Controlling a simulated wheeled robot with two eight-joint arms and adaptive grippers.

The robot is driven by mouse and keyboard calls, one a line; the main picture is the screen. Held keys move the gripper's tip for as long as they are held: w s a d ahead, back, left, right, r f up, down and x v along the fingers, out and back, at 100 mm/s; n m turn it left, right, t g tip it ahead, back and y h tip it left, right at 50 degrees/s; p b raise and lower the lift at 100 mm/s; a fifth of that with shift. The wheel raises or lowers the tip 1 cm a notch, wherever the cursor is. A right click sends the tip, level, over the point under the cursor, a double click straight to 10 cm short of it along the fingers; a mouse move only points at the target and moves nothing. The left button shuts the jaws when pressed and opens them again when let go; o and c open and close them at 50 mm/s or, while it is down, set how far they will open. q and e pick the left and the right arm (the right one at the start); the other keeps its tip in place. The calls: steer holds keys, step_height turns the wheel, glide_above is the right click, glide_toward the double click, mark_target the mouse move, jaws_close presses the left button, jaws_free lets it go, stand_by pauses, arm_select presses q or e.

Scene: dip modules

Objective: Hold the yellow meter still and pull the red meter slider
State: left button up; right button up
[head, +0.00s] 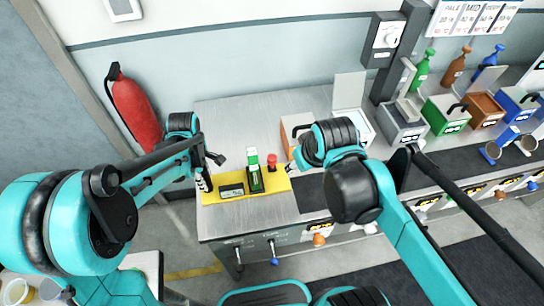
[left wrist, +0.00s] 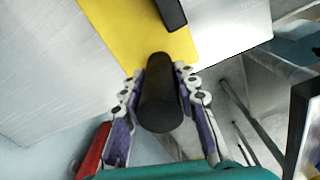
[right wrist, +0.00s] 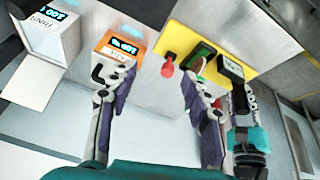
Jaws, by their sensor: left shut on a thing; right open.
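The yellow meter (head: 237,196) lies flat near the front left of the metal counter. It bears a small display (head: 231,190), a green-and-black block (head: 254,172) and a red slider knob (head: 272,161) near its right end. My left gripper (head: 204,181) is at its left end. In the left wrist view its fingers (left wrist: 158,88) are shut around a black upright handle (left wrist: 160,105) on the yellow base (left wrist: 140,30). My right gripper (right wrist: 155,88) is open and empty, its fingers spread below the red slider (right wrist: 168,68) in its view, apparently not touching it.
An orange box (right wrist: 122,45) with a display and a white box (right wrist: 52,32) stand beside the meter. Several coloured boxes, with bottles behind, line the counter at right. A red extinguisher (head: 134,112) hangs at left. Bare counter (head: 240,120) lies behind the meter.

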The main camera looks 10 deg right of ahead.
steer(key=w+a+n+g, duration=0.3)
steer(key=w+n, duration=0.1)
steer(key=w, duration=0.4)
steer(key=n+g, duration=0.2)
steer(key=n, duration=0.2)
glide_toward(272, 157)
step_height(272, 157, down, 9)
steer(key=shift+a+f, duration=0.1)
steer(key=shift+f, duration=0.15)
